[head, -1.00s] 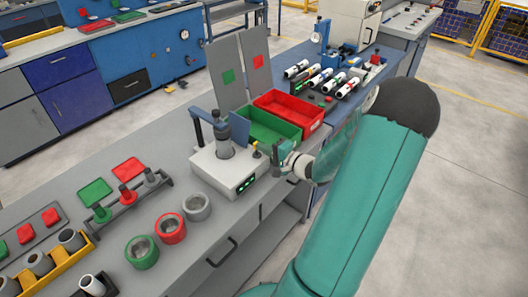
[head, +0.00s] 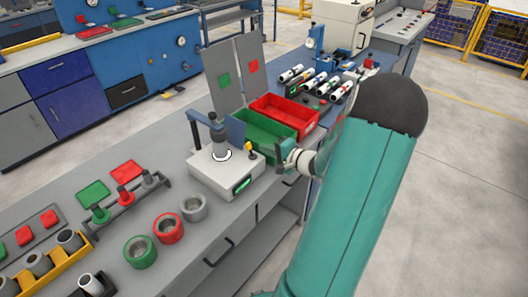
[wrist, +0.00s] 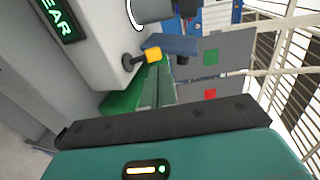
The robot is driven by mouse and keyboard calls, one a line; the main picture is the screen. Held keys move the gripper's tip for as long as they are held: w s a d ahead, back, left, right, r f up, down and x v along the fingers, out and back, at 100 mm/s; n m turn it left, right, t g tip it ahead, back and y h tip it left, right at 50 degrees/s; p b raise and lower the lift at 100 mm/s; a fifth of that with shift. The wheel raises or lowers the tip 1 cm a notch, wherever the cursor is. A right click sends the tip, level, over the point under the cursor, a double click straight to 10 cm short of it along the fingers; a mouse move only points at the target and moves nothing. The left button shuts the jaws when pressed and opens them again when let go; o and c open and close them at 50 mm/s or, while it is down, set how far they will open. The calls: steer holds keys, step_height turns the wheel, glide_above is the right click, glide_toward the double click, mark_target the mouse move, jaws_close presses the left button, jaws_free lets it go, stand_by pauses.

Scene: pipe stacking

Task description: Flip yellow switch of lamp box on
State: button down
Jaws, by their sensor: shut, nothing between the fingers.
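The lamp box (head: 225,172) is a pale grey box on the bench with a dark cylinder, a blue plate and a green lit display (head: 242,187) on its front. A bright white ring (head: 222,155) shows at the cylinder's base. The yellow switch (head: 249,147) stands at the box's right end; in the wrist view its yellow tip (wrist: 153,55) sits on a dark stem. My gripper (head: 281,152) is shut and empty, to the right of the box and apart from the switch. In the wrist view the display (wrist: 60,18) shows green letters, partly cut off.
A green bin (head: 262,138) and a red bin (head: 285,115) stand just behind the gripper. Two grey panels (head: 238,75) rise behind them. Green, red and grey rings (head: 168,228) lie on the bench to the left. Several pipes (head: 315,80) rest in a rack farther back.

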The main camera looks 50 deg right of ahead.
steer(key=r+v, duration=0.2)
steer(key=v, duration=0.8)
steer(key=shift+w+r, duration=0.15)
steer(key=shift+w, duration=0.15)
steer(key=w+a+r+n+g+y, duration=0.2)
steer(key=a+n+g, duration=0.1)
steer(key=a, duration=0.6)
steer(key=w+a+r+n+g+y, duration=0.1)
steer(key=w+a+n+g+y, duration=0.15)
steer(key=a, duration=0.55)
steer(key=w+a+r+n+g+y, duration=0.1)
steer(key=a+r+n+g, duration=0.2)
steer(key=a, duration=0.6)
steer(key=s+a+r+n+h, duration=0.3)
steer(key=s+a+n, duration=0.1)
steer(key=a, duration=0.3)
steer(key=s+a+r+n+g+h, duration=0.1)
steer(key=s+a+r+n+h, duration=0.2)
steer(key=a, duration=0.4)
steer(key=shift+s+r+n, duration=0.25)
steer(key=shift+s+n, duration=0.45)
steer(key=shift+n, duration=0.35)
